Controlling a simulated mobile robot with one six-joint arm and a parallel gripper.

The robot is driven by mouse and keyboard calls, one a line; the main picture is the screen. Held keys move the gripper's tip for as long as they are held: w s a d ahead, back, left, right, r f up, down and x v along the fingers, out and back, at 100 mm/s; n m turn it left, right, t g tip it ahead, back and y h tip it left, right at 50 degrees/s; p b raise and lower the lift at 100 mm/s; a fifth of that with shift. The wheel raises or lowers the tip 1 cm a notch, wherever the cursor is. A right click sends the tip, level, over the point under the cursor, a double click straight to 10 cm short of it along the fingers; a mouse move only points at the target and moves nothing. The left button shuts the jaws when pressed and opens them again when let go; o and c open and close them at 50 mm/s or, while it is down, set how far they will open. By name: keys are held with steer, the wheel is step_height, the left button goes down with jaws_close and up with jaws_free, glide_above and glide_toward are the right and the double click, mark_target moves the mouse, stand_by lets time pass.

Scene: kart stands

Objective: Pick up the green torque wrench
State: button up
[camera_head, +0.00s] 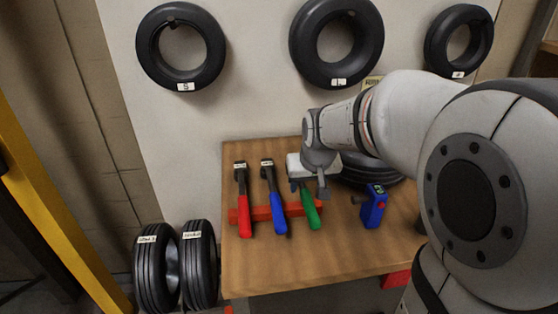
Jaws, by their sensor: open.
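The green torque wrench (311,211) lies on the wooden table, with its green handle towards me. Its far end is hidden under my arm's end. My gripper (309,190) is above it, pointing down, with its fingers around or just over the upper part of the wrench. I cannot tell whether they touch it. The gripper is open. A red wrench (243,208) and a blue wrench (275,207) lie to its left, and all rest across a red holder (262,214).
A blue tool (374,208) stands on the wooden table (290,262) to the right. A tyre (366,171) lies behind it, partly hidden by my arm. Tyres hang on the wall (181,47), and two stand on the floor (157,268) at left. The table's front is clear.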

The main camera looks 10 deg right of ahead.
mark_target(306, 191)
steer(key=x, duration=0.7)
steer(key=shift+w+d+f, duration=0.15)
steer(key=shift+w+f, duration=0.1)
steer(key=shift+w, duration=0.1)
steer(key=shift+c, duration=0.4)
jaws_close()
